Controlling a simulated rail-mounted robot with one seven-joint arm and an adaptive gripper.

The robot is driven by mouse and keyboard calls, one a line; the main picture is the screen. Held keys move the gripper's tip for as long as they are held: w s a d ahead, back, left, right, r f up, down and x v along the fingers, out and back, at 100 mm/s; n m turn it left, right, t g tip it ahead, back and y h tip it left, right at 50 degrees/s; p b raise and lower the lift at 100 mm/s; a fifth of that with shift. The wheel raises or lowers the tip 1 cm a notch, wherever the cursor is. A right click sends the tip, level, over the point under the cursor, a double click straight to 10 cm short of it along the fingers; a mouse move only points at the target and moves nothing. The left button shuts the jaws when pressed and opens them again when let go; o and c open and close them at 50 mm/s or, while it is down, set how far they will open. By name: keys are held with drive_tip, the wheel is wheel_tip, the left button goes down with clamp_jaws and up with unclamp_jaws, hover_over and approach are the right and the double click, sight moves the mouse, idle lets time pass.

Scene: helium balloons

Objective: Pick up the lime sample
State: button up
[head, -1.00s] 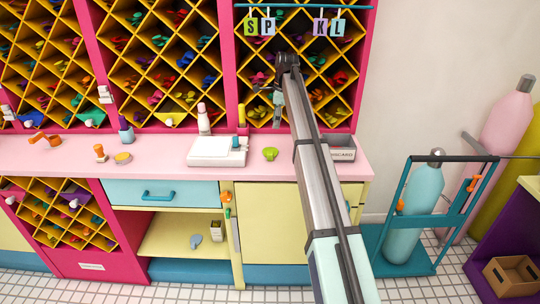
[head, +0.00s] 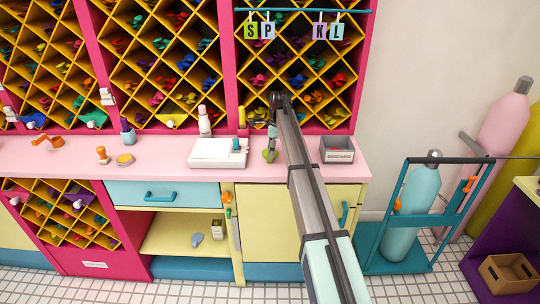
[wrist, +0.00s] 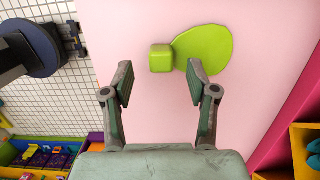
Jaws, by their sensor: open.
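The lime sample (wrist: 208,47) is a flat lime-green balloon shape with a blocky neck. In the wrist view it lies on the pink counter, just beyond my open fingertips. My gripper (wrist: 158,82) is open and empty, with its two fingers spread apart. The blocky neck sits roughly between the finger lines and the rounded body reaches to the right finger's side. In the head view my gripper (head: 271,148) is low over the counter at the lime sample (head: 269,156), partly covering it. Contact between them cannot be told.
A white scale-like device (head: 215,152) stands to the left on the pink counter (head: 290,170). A grey labelled bin (head: 337,150) stands to the right. Diamond shelves (head: 300,75) full of balloons rise behind. A teal cylinder (head: 412,210) stands on a cart at right.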

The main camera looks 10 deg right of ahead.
drive_tip(key=shift+w+a+f+p, duration=0.15)
drive_tip(key=shift+f+p, duration=0.1)
drive_tip(key=shift+f, duration=0.6)
drive_tip(key=shift+s+a+f+p, duration=0.1)
drive_tip(key=shift+f+p, duration=0.1)
drive_tip(key=shift+f, duration=0.6)
drive_tip(key=c, duration=0.9)
drive_tip(key=shift+r, duration=0.1)
wheel_tip(320, 180, up, 20)
drive_tip(key=b, duration=0.4)
drive_tip(key=shift+b, duration=0.4)
drive_tip(key=shift+w, duration=0.1)
drive_tip(key=shift+r+p, duration=1.6)
drive_tip(key=shift+r, duration=0.85)
